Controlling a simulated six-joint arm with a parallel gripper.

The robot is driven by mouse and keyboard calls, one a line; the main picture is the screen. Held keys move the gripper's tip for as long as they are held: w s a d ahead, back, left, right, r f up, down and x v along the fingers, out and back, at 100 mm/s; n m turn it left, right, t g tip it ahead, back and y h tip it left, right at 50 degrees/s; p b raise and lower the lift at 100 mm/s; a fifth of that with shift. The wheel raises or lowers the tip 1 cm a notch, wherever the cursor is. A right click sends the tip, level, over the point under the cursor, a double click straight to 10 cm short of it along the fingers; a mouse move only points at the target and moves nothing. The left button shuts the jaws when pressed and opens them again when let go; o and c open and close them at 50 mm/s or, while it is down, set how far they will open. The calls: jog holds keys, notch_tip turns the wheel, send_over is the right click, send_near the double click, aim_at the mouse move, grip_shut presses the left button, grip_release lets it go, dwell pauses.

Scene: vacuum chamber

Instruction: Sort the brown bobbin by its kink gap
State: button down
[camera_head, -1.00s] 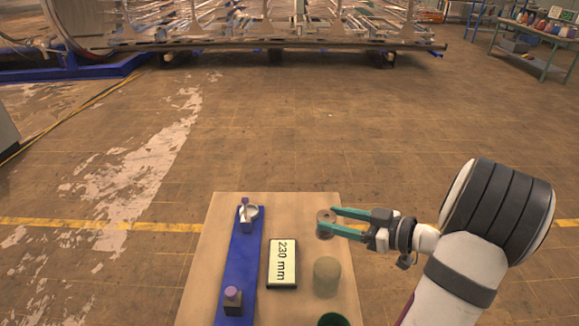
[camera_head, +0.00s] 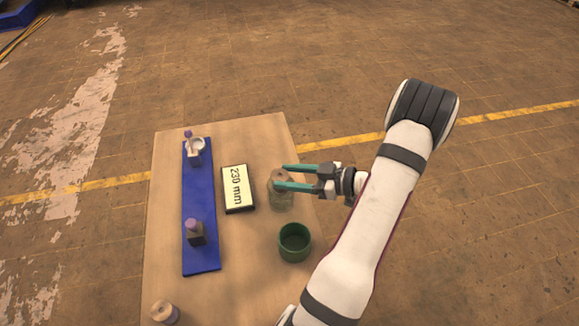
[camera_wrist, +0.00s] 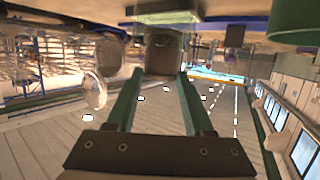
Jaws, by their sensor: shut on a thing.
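The brown bobbin (camera_head: 279,176) is between the green fingertips of my gripper (camera_head: 290,178), which is shut on it. It also shows in the wrist view (camera_wrist: 165,52) at the finger ends. In the head view, the bobbin overlaps the top of a pale, seemingly see-through jar (camera_head: 281,202). I cannot tell whether it is above the jar or in its mouth. A dark green cup (camera_head: 295,243) stands nearer the front. A black-framed display (camera_head: 237,189) reads 230 mm. A blue rail (camera_head: 201,255) bears a post with a pale ring (camera_head: 196,147) and a purple-topped block (camera_head: 195,234).
All this stands on a tan tabletop (camera_head: 238,290). A second spool (camera_head: 164,312) stands at its front left corner. The tabletop between the display and the front edge is clear.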

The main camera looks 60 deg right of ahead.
jog(key=shift+f, duration=0.1)
jog(key=shift+c, duration=1)
grip_release()
notch_tip(320, 180, up, 7)
